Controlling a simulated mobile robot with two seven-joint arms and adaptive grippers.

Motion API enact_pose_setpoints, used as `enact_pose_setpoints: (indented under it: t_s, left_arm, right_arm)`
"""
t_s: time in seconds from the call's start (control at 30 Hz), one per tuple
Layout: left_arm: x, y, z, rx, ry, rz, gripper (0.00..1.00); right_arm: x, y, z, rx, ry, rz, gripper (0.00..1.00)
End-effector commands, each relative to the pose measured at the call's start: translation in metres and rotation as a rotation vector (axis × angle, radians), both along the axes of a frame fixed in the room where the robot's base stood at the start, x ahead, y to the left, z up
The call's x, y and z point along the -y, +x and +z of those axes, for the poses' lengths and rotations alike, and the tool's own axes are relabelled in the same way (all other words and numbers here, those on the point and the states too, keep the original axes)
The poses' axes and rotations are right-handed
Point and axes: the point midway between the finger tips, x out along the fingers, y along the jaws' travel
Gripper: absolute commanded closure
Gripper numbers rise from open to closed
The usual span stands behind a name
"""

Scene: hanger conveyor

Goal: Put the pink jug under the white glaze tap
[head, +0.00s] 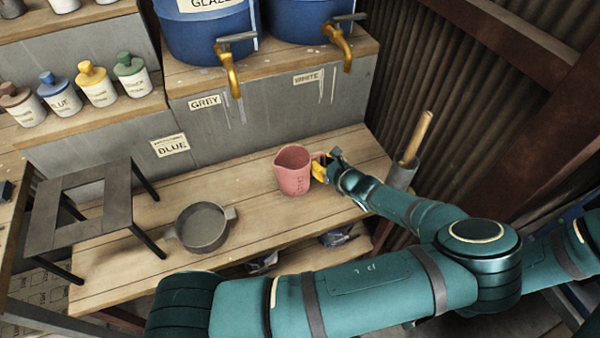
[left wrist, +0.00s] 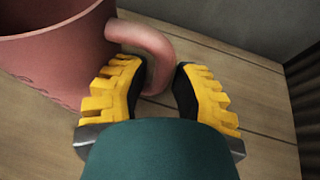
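The pink jug (head: 293,171) stands upright on the wooden bench, its handle toward the right. The white glaze tap (head: 340,46) is a brass spout on the right blue tub, above and behind the jug, over the label WHITE. In the left wrist view the jug's wall (left wrist: 60,55) fills the upper left and its handle (left wrist: 160,58) passes between my fingers. I cannot tell exactly how the jug lines up with the tap. My right gripper is not in view.
The grey glaze tap (head: 230,70) is to the left of the white one. A grey pot (head: 203,228) and a dark stand (head: 85,205) are on the bench's left. A grey holder (head: 401,174) with a wooden stick is at right.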

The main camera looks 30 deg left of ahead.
Motion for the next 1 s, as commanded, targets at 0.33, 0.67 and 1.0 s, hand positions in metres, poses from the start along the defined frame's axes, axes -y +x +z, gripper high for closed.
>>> enact_pose_setpoints:
  t_s: [0.33,0.67,1.0]
  left_arm:
    - [-0.004,0.003,-0.002,0.000,-0.001,-0.001,0.81]
    - [-0.004,0.002,-0.002,0.000,-0.001,-0.001,1.00]
    - [-0.004,0.002,0.009,0.001,-0.002,-0.001,1.00]
  right_arm:
    - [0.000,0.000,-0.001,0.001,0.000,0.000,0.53]
    - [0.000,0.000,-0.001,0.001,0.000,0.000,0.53]
    - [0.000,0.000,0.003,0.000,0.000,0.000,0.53]
